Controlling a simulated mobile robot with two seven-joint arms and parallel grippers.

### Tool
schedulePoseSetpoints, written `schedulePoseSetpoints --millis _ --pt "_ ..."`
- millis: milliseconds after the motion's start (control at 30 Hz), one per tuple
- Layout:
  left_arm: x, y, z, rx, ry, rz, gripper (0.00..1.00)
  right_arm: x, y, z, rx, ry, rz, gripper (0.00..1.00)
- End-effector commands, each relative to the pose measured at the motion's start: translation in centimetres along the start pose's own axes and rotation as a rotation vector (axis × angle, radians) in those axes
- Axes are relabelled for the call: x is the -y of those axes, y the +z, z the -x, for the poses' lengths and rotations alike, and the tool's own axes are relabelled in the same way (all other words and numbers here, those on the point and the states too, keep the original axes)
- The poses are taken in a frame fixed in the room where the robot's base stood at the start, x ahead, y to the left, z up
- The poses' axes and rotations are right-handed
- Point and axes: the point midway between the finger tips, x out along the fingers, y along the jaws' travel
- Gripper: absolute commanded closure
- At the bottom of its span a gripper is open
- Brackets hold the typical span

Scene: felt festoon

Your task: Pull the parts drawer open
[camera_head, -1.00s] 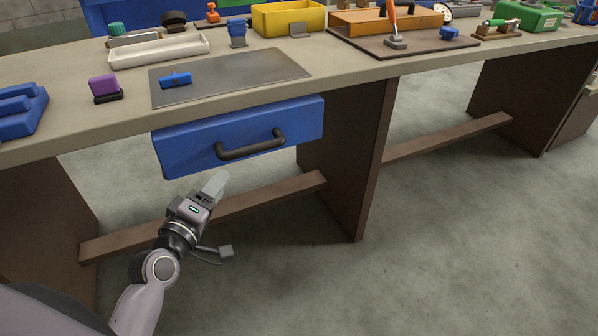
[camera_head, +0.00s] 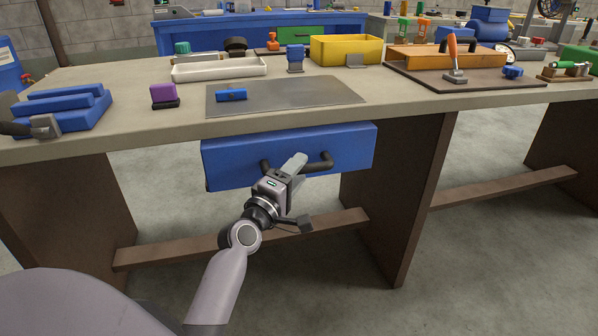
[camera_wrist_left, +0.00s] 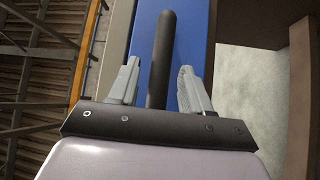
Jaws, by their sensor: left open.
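The parts drawer (camera_head: 225,163) is a blue box under the workbench top, with a dark bar handle (camera_head: 322,166) across its front. My left gripper (camera_head: 296,165) is in front of the handle and hides its middle part. In the left wrist view the gripper (camera_wrist_left: 158,85) is open, its two fingers on either side of the dark handle (camera_wrist_left: 163,50). The blue drawer front (camera_wrist_left: 193,40) is behind the handle. I see gaps between the handle and both fingers. My right gripper is not in view.
The workbench top (camera_head: 130,88) carries a grey metal sheet (camera_head: 290,95), a white tray (camera_head: 220,69), a yellow bin (camera_head: 345,50) and a blue vise-like block (camera_head: 65,108). Brown bench legs (camera_head: 400,190) and a low crossbar (camera_head: 180,250) stand below the drawer.

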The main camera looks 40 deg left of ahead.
Motion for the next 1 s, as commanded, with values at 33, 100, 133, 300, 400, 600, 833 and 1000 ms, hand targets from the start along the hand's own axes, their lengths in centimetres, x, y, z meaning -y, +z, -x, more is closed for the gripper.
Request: schedulePoseSetpoints --millis 33,100,133,300,400,600,833,1000 --pt "0.02 0.00 -0.41 0.000 0.001 0.001 0.52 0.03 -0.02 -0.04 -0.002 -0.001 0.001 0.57" --pt "0.02 0.01 -0.76 0.000 0.000 0.001 0.52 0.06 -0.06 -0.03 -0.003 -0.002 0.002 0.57" --pt "-0.01 0.01 -0.87 0.000 0.000 0.001 0.52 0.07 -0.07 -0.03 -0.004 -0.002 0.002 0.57" --pt "0.00 0.02 -1.07 0.001 -0.001 0.000 0.52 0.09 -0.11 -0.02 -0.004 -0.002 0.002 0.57" --pt "0.00 0.02 -1.06 0.001 -0.001 0.000 0.52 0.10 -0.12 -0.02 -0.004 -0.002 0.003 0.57" --pt "0.00 0.03 -1.05 0.001 -0.001 0.000 0.97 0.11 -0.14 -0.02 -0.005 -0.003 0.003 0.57" --pt "-0.01 0.06 -1.01 0.001 -0.001 0.000 1.00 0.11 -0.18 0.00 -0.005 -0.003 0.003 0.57" --pt "-0.12 0.29 -0.79 0.001 -0.001 0.000 1.00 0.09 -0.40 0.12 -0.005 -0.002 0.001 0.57"
